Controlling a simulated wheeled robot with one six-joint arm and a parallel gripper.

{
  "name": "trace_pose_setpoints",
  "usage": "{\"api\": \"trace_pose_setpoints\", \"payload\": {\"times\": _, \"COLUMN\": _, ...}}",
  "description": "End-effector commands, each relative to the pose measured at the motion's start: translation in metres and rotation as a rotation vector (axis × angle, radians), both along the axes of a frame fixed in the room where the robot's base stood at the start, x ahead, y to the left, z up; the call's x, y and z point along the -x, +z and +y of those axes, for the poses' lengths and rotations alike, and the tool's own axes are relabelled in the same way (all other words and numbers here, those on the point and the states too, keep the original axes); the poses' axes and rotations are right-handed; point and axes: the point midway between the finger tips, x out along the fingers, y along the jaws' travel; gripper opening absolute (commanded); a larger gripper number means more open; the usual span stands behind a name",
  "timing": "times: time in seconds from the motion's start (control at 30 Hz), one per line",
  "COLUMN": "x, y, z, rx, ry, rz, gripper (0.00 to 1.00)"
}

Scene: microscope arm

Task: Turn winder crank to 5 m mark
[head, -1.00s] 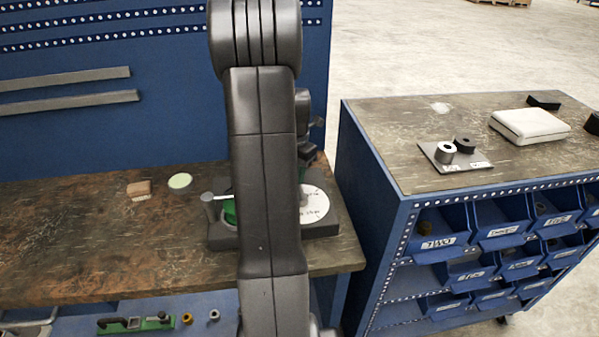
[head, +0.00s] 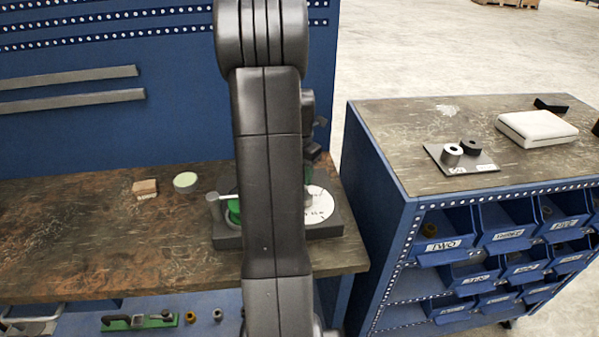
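The winder (head: 228,236) is a dark base near the right end of the wooden bench, mostly hidden behind my arm. A white dial disc (head: 320,207) with dark marks shows to the right of my arm; its figures are too small to read. A green part (head: 233,206) and a grey upright post (head: 214,205) with a pale bar show to the left of my arm. The crank cannot be made out clearly. A small part of my gripper (head: 312,158) shows above the dial, beside my arm; its fingers are hidden, so its opening cannot be told.
A wooden block (head: 145,187) and a pale green round disc (head: 185,181) lie left of the winder. The bench (head: 80,235) is otherwise mostly clear.

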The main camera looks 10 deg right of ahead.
Motion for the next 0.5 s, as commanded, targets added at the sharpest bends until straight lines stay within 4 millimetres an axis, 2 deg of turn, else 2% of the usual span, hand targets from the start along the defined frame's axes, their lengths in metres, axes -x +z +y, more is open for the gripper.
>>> {"api": "trace_pose_setpoints", "payload": {"times": 0.13, "x": 0.0, "y": 0.005, "z": 0.0, "rx": 0.0, "ry": 0.0, "rz": -0.001, "gripper": 0.45}}
{"api": "trace_pose_setpoints", "payload": {"times": 0.23, "x": -0.001, "y": 0.017, "z": 0.0, "rx": 0.0, "ry": 0.0, "rz": -0.003, "gripper": 0.45}}
{"api": "trace_pose_setpoints", "payload": {"times": 0.5, "x": -0.001, "y": 0.077, "z": 0.0, "rx": 0.0, "ry": 0.0, "rz": -0.004, "gripper": 0.45}}
